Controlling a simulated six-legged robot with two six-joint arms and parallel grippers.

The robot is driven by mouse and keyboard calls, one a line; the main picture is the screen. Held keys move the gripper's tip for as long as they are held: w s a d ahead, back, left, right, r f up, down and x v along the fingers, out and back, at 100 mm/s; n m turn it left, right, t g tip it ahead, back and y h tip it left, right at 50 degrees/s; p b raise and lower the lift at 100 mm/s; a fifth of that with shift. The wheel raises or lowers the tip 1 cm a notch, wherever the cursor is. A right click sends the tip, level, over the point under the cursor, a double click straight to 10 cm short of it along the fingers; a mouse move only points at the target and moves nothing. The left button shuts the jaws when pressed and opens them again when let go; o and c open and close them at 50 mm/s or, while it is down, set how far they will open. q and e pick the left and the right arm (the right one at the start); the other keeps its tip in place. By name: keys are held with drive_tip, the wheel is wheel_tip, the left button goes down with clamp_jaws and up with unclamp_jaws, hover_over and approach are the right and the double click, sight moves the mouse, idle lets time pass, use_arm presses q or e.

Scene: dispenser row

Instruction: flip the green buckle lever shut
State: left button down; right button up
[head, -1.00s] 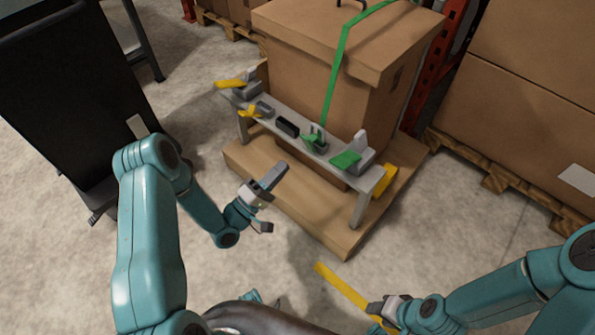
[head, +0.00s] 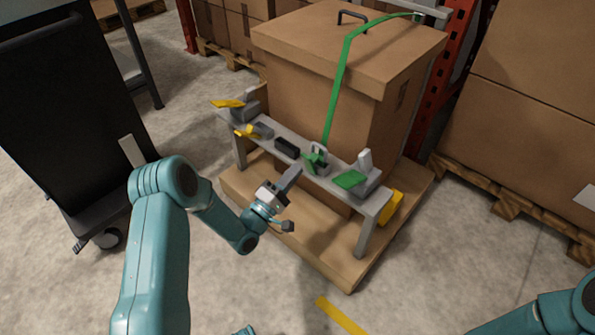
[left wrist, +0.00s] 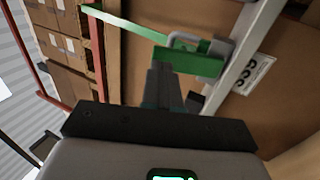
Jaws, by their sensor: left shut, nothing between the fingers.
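The green buckle lever (head: 314,160) sits at the lower end of a green strap (head: 337,90), on the grey rail in front of a large carton. It stands tilted up from its buckle, beside a grey metal loop (head: 320,148). In the left wrist view the green lever (left wrist: 190,62) is a flat green plate just beyond my fingertips, with the metal loop (left wrist: 187,40) behind it. My left gripper (head: 291,178) is shut and empty, just in front of the rail and a little left of the lever. Contact cannot be told. My right gripper is out of view.
The grey rail (head: 233,137) also carries another green lever (head: 349,179) on a grey block to the right, a black block (head: 287,147), and yellow levers (head: 228,103) at left. A carton (head: 345,55) stands behind on a wooden base. A black cart (head: 75,120) stands left.

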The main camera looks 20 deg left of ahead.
sight(305, 158)
use_arm(q)
drive_tip(key=shift+x, duration=0.95)
drive_tip(key=shift+r, duration=0.1)
drive_tip(key=w+r+g+p, duration=0.1)
drive_tip(key=p, duration=0.1)
drive_tip(key=r+g+y+p, duration=0.1)
drive_tip(key=p, duration=0.1)
drive_tip(key=shift+w+d+g, duration=0.3)
drive_tip(key=shift+w+d, duration=0.05)
drive_tip(key=shift+w+d+f, duration=0.15)
drive_tip(key=shift+w+f, duration=0.05)
drive_tip(key=shift+w, duration=0.2)
drive_tip(key=shift+w+r, duration=0.1)
drive_tip(key=shift+b, duration=0.35)
